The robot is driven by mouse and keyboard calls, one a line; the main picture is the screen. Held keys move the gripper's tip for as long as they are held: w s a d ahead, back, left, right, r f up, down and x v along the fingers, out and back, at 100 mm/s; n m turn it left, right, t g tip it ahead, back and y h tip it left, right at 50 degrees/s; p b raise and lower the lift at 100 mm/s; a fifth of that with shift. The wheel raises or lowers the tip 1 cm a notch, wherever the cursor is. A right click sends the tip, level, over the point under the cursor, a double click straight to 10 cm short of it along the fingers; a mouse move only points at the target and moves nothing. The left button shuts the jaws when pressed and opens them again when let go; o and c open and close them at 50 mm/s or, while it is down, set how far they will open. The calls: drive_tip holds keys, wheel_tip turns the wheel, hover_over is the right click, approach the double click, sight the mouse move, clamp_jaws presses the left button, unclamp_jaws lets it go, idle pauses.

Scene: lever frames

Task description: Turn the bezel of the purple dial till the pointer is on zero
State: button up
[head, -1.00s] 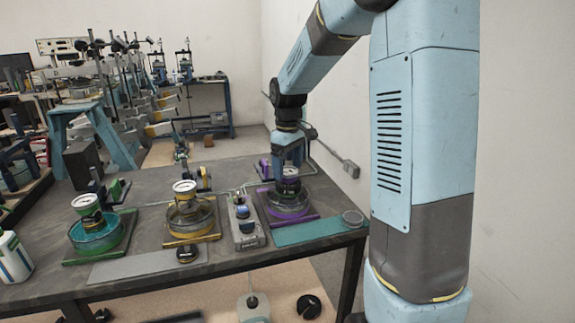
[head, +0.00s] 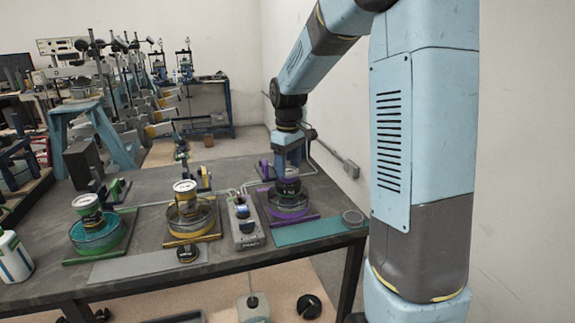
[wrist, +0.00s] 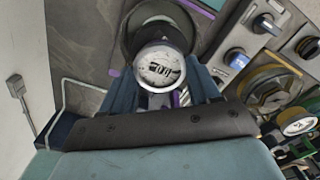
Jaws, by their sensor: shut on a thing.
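The purple dial (head: 289,187) stands over a purple-based clear dish (head: 291,211) near the right end of the bench in the head view. My gripper (head: 288,172) is down over it and hides most of its face. In the wrist view the dial's round white face (wrist: 160,67) shows dark markings, with a finger on each side. The pointer is too small to read with certainty. My gripper (wrist: 165,83) is shut on the dial's rim, though the contact itself is partly hidden.
A yellow dial (head: 185,188) and a green dial (head: 87,204) stand on dishes to the left. A grey control box (head: 244,222) is close beside the purple stand. A teal mat (head: 306,231) lies in front, and the wall is to the right.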

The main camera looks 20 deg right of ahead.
sight(288, 170)
drive_tip(key=shift+m, duration=0.5)
drive_tip(key=o, duration=1.1)
drive_tip(key=shift+c, duration=0.2)
drive_tip(key=shift+r, duration=0.15)
wheel_tip(288, 170, up, 14)
drive_tip(key=shift+f, duration=0.25)
